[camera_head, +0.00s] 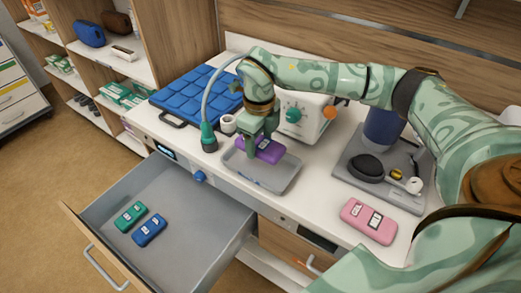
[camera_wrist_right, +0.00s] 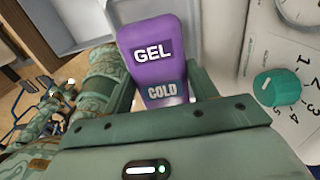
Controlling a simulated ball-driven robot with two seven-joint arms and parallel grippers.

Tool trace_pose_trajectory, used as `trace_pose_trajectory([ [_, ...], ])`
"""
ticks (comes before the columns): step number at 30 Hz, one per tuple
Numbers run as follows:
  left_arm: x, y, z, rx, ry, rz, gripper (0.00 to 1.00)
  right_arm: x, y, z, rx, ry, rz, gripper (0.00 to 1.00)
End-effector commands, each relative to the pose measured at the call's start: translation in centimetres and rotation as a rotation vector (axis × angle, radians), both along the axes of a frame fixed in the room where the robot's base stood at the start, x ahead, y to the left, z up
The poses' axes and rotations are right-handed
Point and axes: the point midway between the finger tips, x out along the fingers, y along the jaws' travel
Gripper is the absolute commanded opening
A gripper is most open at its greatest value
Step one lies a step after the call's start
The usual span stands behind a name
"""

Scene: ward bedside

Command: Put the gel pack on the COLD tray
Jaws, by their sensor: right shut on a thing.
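The gel pack (camera_head: 262,149) is a purple block. In the right wrist view the gel pack (camera_wrist_right: 160,50) shows the words GEL and COLD. My right gripper (camera_head: 260,138) is shut on it and holds it over a shallow grey tray (camera_head: 284,186) on the white counter. I cannot tell whether the pack touches the tray floor. The tray looks otherwise empty, and no COLD label on it is readable. My left gripper is not in view.
An open drawer (camera_head: 190,190) in front holds a green pack (camera_head: 130,215) and a blue pack (camera_head: 149,230). A pink pack (camera_head: 368,221) lies on the counter at right. A white device with a dial (camera_head: 305,115) stands behind the tray, and a blue padded mat (camera_head: 195,97) lies at left.

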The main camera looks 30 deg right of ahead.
Motion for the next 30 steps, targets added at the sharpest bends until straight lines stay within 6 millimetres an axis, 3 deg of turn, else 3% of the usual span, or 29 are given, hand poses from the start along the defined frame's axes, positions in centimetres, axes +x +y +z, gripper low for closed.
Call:
trace_pose_trajectory([
  [6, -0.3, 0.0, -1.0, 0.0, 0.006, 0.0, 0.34, -0.1, -0.4, -3.6, 0.0, 0.003, 0.0, 0.3],
  [29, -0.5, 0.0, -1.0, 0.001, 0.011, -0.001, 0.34, -0.1, -0.3, -4.7, 0.0, 0.001, 0.001, 0.29],
  [30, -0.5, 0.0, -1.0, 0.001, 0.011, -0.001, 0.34, -0.1, -0.3, -4.7, -0.001, 0.002, 0.001, 0.69],
])
